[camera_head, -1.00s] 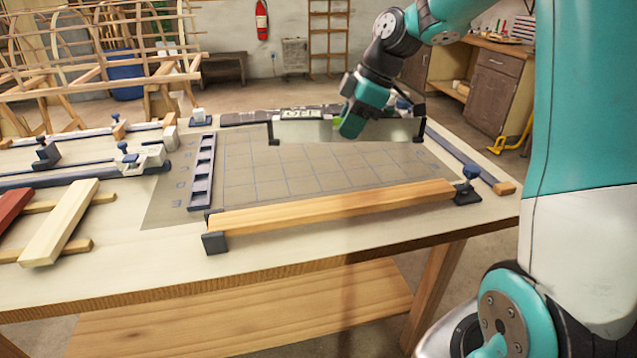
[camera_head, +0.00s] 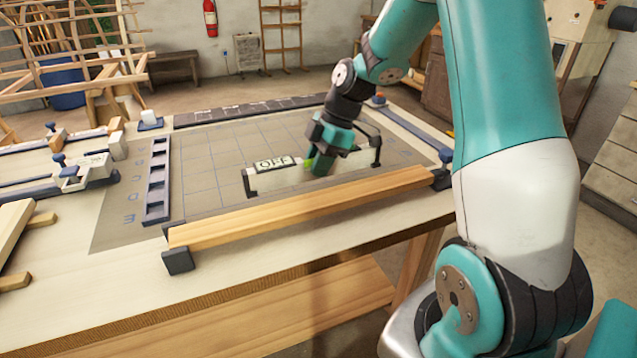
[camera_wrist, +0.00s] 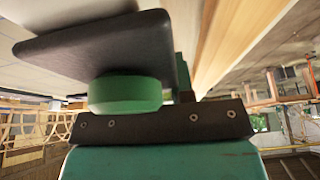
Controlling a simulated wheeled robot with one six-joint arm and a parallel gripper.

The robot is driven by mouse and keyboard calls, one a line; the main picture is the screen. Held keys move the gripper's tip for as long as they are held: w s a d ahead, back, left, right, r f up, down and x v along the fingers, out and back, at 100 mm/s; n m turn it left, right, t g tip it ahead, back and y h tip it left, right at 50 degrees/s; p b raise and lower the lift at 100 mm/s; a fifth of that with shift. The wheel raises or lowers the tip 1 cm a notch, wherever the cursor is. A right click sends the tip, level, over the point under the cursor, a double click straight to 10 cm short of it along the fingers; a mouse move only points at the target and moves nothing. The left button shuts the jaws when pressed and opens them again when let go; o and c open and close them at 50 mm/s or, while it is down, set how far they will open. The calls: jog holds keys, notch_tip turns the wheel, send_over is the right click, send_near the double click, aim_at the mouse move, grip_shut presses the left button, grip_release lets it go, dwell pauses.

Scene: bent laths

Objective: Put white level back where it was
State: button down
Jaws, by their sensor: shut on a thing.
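The white level (camera_head: 292,178) is a long pale bar with black end pieces and a dark-edged label on top near its left end. My gripper (camera_head: 322,166) is shut on it near its middle and hides part of it. The level is above or on the gridded grey mat (camera_head: 205,180), behind the long wooden lath (camera_head: 300,207). I cannot tell whether it touches the mat. In the wrist view a dark flat plate (camera_wrist: 95,45) and a green round part fill the near view; I cannot tell which part of the level this is.
A dark slotted rack (camera_head: 158,180) lies at the mat's left. A dark strip (camera_head: 250,109) runs along its back edge. Blue-handled clamps (camera_head: 70,175) stand at the left. Black blocks (camera_head: 178,261) hold the lath's ends. Much of the mat is bare.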

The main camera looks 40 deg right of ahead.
jog(key=shift+f, duration=2.35)
jog(key=c, duration=1)
grip_release()
